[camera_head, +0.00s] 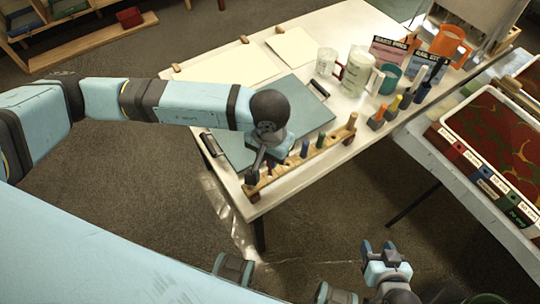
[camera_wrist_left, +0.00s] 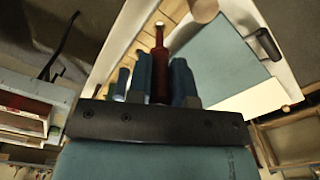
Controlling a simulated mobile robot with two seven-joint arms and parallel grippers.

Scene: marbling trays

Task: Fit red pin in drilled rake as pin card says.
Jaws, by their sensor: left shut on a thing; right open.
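The red pin (camera_wrist_left: 159,62) stands between the blue fingers of my left gripper (camera_wrist_left: 158,80) in the left wrist view, and the gripper is shut on it. In the head view my left gripper (camera_head: 264,160) is over the left part of the drilled rake (camera_head: 328,146), a wooden bar along the table's near edge. The pin is not clearly visible there. Several dark pegs stand along the rake, and a wooden one (camera_head: 352,121) at its right end. Two printed cards (camera_head: 388,50) (camera_head: 428,65) stand at the back; their text is too small to read. My right gripper (camera_head: 385,250) is open and empty, off the table.
A blue-grey board (camera_head: 300,100) lies behind the rake. Jugs (camera_head: 356,74) (camera_head: 450,42) and a teal cup (camera_head: 390,77) stand behind a row of coloured pieces (camera_head: 392,108). Pale sheets (camera_head: 225,66) lie at the back left. A marbled tray (camera_head: 495,120) is at the right.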

